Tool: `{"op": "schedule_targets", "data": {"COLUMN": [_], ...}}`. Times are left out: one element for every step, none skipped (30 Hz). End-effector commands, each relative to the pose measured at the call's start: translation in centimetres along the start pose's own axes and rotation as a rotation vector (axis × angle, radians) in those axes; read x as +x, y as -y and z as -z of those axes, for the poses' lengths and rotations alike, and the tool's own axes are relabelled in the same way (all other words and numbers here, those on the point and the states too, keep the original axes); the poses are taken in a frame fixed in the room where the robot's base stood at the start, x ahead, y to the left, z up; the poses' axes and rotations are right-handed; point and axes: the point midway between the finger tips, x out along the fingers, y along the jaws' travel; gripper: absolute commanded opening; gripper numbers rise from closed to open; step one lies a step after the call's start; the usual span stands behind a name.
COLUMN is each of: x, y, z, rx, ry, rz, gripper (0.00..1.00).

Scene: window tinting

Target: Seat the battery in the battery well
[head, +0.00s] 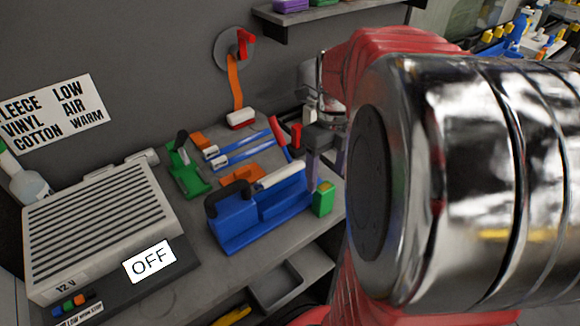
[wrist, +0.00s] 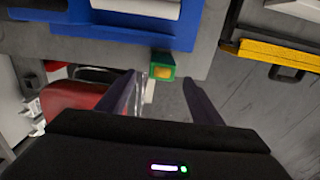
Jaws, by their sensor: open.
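A small green block with a yellow face, which looks like the battery (head: 323,198), stands at the right end of the blue unit (head: 236,232) on the bench. In the wrist view the battery (wrist: 162,66) appears between and just beyond my fingertips, beside the blue unit's edge. My gripper (head: 325,180) is above the battery in the head view. Its two dark fingers also show in the wrist view (wrist: 160,77), spread apart with nothing held. The blue unit has a dark handle, a white roller and a recess. I cannot tell which opening is the battery well.
A 12 V heater-like box (head: 95,225) with an OFF sign (head: 149,262) stands at left. A green tool (head: 186,168), blue-handled tools (head: 240,150) and an orange piece (head: 240,175) lie behind the blue unit. An open drawer (head: 290,285) is below the bench front.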

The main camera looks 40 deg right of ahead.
Motion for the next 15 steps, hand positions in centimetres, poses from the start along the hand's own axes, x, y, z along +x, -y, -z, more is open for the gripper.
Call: {"op": "schedule_targets", "data": {"x": [0.9, 1.4, 2.0, 2.5, 2.9, 3.4, 3.8, 4.1, 4.5, 4.7, 4.8, 5.0, 5.0, 5.0, 5.0], "y": [0.0, -0.1, 0.0, -0.1, -0.1, 0.0, 0.0, 0.0, 0.0, 0.0, 0.0, 0.0, 0.0, 0.0, 0.0], "z": [0.1, 0.1, 0.0, 0.1, 0.1, 0.0, 0.0, 0.0, 0.0, 0.0, 0.0, 0.0, 0.0, 0.0, 0.0], "rx": [0.000, 0.000, 0.000, 0.000, -0.001, -0.001, -0.001, -0.001, -0.001, -0.001, -0.001, -0.001, -0.001, -0.001, -0.001], "ry": [-0.003, -0.003, -0.003, -0.003, -0.003, -0.002, -0.002, -0.002, -0.002, -0.002, -0.002, -0.001, 0.000, 0.000, 0.000], "rz": [-0.002, -0.003, -0.002, -0.003, -0.003, -0.002, -0.002, -0.001, -0.001, -0.002, -0.001, -0.001, 0.000, 0.000, 0.000], "gripper": [0.60, 0.60, 0.60, 0.60, 0.60, 0.60, 0.60, 0.60, 0.60, 0.60, 0.60, 0.60, 0.60, 0.60, 0.60]}}
